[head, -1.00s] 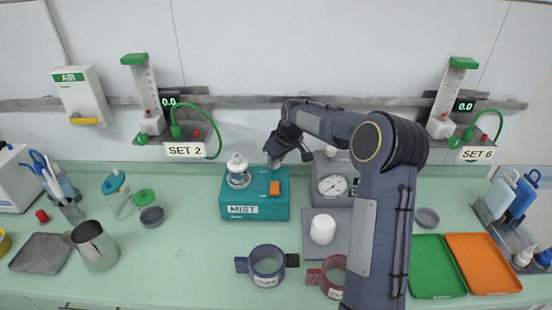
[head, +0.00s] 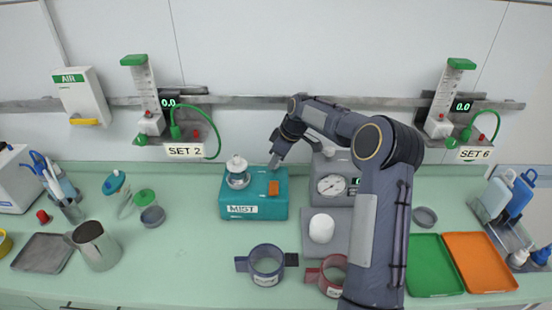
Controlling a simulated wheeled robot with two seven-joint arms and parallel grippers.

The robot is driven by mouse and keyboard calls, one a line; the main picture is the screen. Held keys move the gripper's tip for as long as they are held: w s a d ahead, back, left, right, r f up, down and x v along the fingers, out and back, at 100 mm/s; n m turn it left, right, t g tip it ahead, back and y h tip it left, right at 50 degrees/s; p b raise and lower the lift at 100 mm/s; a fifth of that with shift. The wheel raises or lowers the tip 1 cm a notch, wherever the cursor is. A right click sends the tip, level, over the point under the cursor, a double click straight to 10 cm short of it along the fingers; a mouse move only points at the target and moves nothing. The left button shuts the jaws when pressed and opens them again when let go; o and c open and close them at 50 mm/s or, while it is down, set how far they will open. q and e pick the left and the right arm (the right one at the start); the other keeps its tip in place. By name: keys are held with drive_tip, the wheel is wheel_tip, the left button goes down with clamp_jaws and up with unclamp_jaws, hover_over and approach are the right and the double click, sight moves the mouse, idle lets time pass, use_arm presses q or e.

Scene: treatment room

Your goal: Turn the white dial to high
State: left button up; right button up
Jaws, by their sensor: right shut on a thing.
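The teal MIST box (head: 232,211) stands in the middle of the counter, with a white-topped clear jar (head: 237,172) on its left and an orange switch (head: 273,187) on its top. My right gripper (head: 273,165) reaches down at the back right of the box's top. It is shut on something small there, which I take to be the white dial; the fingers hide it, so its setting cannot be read. My left gripper is not in view.
A grey scale with a round gauge (head: 331,186) stands just right of the box, close to my arm. Green (head: 436,266) and orange (head: 481,262) trays lie at right.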

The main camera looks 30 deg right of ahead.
drive_tip(key=o, duration=1)
drive_tip(key=shift+c, duration=0.2)
drive_tip(key=b+v, duration=0.1)
drive_tip(key=v, duration=0.6)
drive_tip(key=shift+r, duration=0.35)
drive_tip(key=shift+s, duration=0.2)
